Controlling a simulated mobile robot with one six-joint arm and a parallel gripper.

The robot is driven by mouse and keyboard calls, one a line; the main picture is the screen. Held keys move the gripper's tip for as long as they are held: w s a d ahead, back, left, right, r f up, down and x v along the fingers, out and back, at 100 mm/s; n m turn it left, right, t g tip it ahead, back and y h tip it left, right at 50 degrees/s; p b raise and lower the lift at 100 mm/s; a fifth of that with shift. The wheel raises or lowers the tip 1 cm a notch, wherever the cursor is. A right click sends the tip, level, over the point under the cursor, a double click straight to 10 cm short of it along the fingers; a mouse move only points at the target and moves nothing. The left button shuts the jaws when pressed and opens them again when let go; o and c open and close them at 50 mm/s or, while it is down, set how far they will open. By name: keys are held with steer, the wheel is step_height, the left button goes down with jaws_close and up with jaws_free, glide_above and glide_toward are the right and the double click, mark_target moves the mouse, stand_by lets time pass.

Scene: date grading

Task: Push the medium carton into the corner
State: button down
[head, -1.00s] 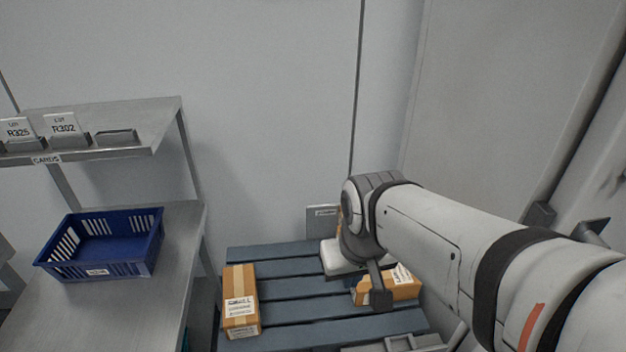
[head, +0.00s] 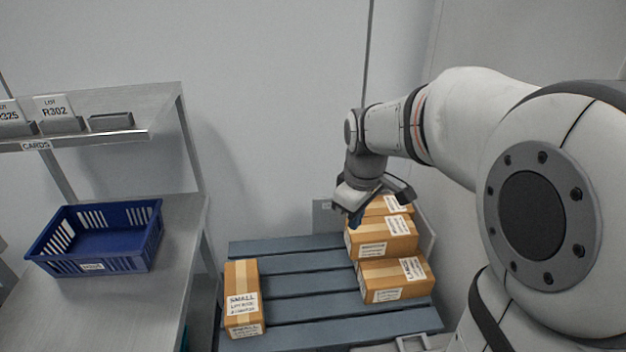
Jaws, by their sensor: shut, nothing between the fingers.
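Three brown cartons stand at the right side of the blue slatted pallet (head: 300,283): a front one (head: 393,279), a middle one (head: 381,237) behind it, and a back one (head: 392,205) partly hidden by my gripper. I cannot read which of these is the medium carton. A carton labelled SMALL (head: 242,298) lies alone at the pallet's left. My gripper (head: 356,217) points down, shut and empty, at the left end of the middle and back cartons. It covers part of them; I cannot tell whether it touches any.
A metal bench at left holds a blue crate (head: 160,238). A shelf (head: 140,136) above it carries lot cards in holders. Walls close in behind and right of the pallet. The middle of the pallet is clear between the small carton and the right-hand cartons.

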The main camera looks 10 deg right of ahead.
steer(key=w+a+f+n+g+b, duration=0.15)
steer(key=w+f+n+b, duration=0.25)
steer(key=w+f+n, duration=0.8)
steer(key=w+d+f+m+b, duration=0.1)
steer(key=w+d+f+m, duration=0.1)
steer(key=f, duration=0.9)
steer(key=shift+w+d+b, duration=0.3)
steer(key=shift+w+d, duration=0.15)
steer(key=shift+d, duration=0.2)
